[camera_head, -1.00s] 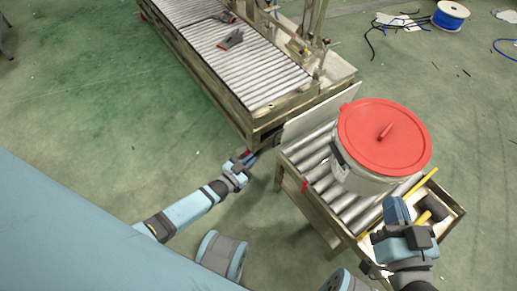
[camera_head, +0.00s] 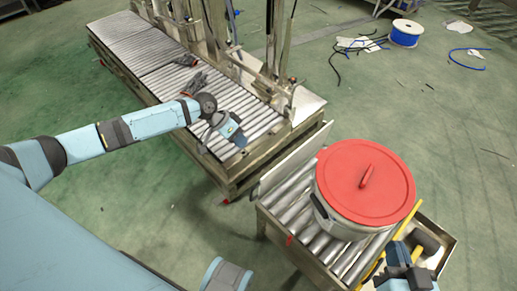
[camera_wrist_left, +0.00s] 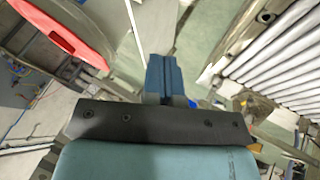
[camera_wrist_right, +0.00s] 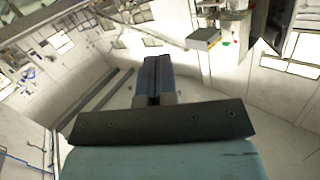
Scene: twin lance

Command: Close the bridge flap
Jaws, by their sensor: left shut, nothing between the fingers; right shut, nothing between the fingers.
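The bridge flap looks to be the pale flat panel (camera_head: 296,158) standing raised at the end of the short roller cart (camera_head: 262,212), facing the long conveyor (camera_head: 232,182). A gap lies between cart and conveyor. My left gripper (camera_head: 238,138) is shut and empty above the long conveyor's rollers, on the far side of the panel and apart from it. Its closed blue fingers show in the left wrist view (camera_wrist_left: 165,76). My right gripper (camera_head: 398,254) is low by the cart's right end; its fingers are shut and empty in the right wrist view (camera_wrist_right: 152,78).
A large pot with a red lid (camera_head: 365,185) stands on the cart close behind the panel. A tray with yellow bars (camera_head: 447,246) is at the cart's right end. Metal posts (camera_head: 275,45) rise beside the long conveyor. A dark tool (camera_head: 192,82) lies on its rollers.

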